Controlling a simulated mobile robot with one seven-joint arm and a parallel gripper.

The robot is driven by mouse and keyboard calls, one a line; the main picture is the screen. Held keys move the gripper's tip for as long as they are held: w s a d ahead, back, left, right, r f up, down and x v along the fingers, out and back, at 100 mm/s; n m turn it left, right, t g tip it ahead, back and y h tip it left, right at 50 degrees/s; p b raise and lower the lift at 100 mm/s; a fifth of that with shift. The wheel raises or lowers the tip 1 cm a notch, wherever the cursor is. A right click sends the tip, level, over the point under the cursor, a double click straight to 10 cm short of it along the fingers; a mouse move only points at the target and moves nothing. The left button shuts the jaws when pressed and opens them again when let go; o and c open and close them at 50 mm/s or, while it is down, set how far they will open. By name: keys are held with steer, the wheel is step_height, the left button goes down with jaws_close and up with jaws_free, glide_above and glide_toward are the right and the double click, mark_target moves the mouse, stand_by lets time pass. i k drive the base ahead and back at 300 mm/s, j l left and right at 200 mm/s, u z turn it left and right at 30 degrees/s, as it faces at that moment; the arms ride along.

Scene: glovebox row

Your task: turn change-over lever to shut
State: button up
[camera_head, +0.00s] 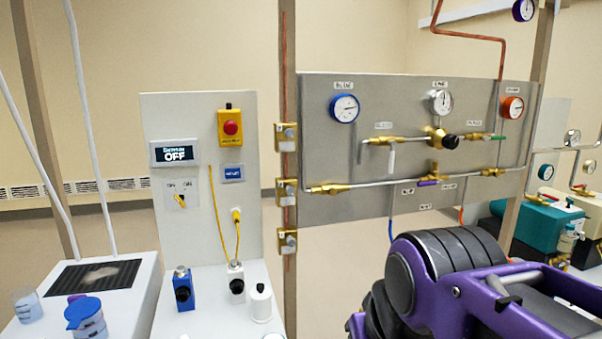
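A grey metal gas panel (330,192) stands in the middle, carrying brass valves and pipes. On its upper pipe, a white lever (391,158) hangs down at the left and a green lever (498,137) lies about level at the right. Between them is a brass regulator with a black knob (450,141). On the lower pipe, a purple lever (428,183) lies nearly level under a brass valve body (435,169). The small labels are too blurred to read, so I cannot tell which is the change-over lever. My gripper is not in view; my purple arm fills the lower right.
A blue-rimmed gauge (344,108), a white gauge (441,102) and an orange gauge (512,107) sit above the pipes. A white control board (160,111) with a red button stands left. A teal pump (548,226) is at right. Bottles and a blue-lidded jar (84,314) stand lower left.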

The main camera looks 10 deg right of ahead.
mark_target(440, 182)
steer(key=i+l, duration=0.1)
steer(key=l, duration=0.4)
steer(key=i+l+u, duration=0.1)
steer(key=l, duration=0.45)
steer(key=i+l, duration=0.15)
steer(key=l, duration=0.35)
steer(key=i+l, duration=0.1)
steer(key=l, duration=0.4)
steer(key=i+l+u, duration=0.1)
steer(key=l, duration=0.45)
